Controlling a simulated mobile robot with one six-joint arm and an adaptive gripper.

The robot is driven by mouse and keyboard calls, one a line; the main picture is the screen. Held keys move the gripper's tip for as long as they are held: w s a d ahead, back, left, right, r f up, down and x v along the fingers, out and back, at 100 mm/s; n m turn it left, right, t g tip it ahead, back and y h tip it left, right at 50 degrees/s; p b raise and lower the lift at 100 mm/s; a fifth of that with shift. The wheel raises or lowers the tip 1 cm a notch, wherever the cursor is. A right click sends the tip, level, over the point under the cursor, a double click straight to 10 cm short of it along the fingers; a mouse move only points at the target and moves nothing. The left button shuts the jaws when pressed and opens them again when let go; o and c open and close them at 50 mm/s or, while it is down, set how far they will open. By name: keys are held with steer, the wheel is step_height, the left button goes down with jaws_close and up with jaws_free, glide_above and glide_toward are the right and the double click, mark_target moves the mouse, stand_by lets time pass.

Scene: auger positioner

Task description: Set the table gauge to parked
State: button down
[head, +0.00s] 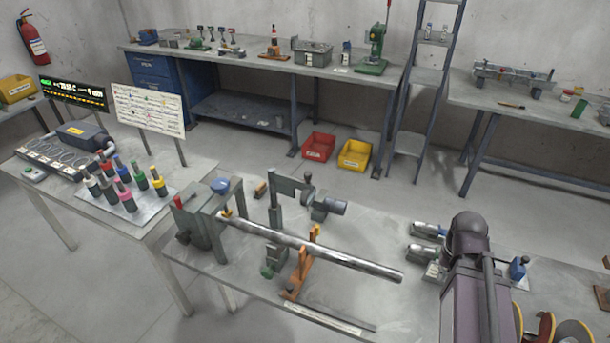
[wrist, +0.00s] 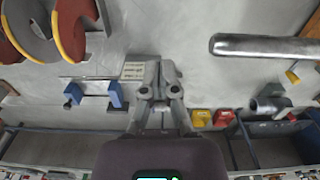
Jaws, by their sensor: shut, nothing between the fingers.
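I cannot tell for sure which part is the table gauge, and no "parked" mark is readable. A long metal bar (head: 320,252) runs from a grey-green chuck housing (head: 207,232) over an orange support (head: 300,268). A grey upright bracket with a dark cylinder (head: 330,207) stands behind the bar. In the wrist view the bar's end (wrist: 260,45) shows at upper right. A small blue-ended fixture (wrist: 115,95) lies left of my gripper (wrist: 158,66), which is shut and empty above the table. The blue piece (head: 518,268) also shows in the head view. My arm hides the gripper in the head view.
A small labelled plate (wrist: 133,70) is beside my fingers. A left table (head: 140,232) holds several coloured-top bottles. Red (head: 318,147) and yellow (head: 354,155) bins sit on the floor behind.

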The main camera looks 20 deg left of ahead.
steer(key=shift+a, duration=0.25)
steer(key=shift+a, duration=0.1)
steer(key=w+a+r+n+t+h+p, duration=0.1)
steer(key=w+a+r+n+p, duration=0.15)
steer(key=a+n, duration=0.4)
steer(key=w+a+r+n+t+h+p, duration=0.1)
steer(key=w+a+r+n, duration=0.15)
steer(key=a+n, duration=0.4)
steer(key=w+a+r+n+t+h+p, duration=0.15)
steer(key=w+a+n, duration=0.3)
steer(key=a, duration=0.45)
steer(key=s+a+r+n+t+p, duration=0.1)
steer(key=a+r+n, duration=0.1)
steer(key=a+n, duration=0.3)
steer(key=s+a+r+n+t+p, duration=0.1)
steer(key=a+n, duration=0.4)
steer(key=a, duration=0.6)
steer(key=s+a+r+n+t+y+p, duration=0.1)
steer(key=s+a+r+n+t+p, duration=0.1)
steer(key=a+r+n, duration=0.3)
steer(key=a+t, duration=0.1)
steer(key=a, duration=0.3)
steer(key=shift+r+p, duration=0.15)
steer(key=shift+p, duration=0.2)
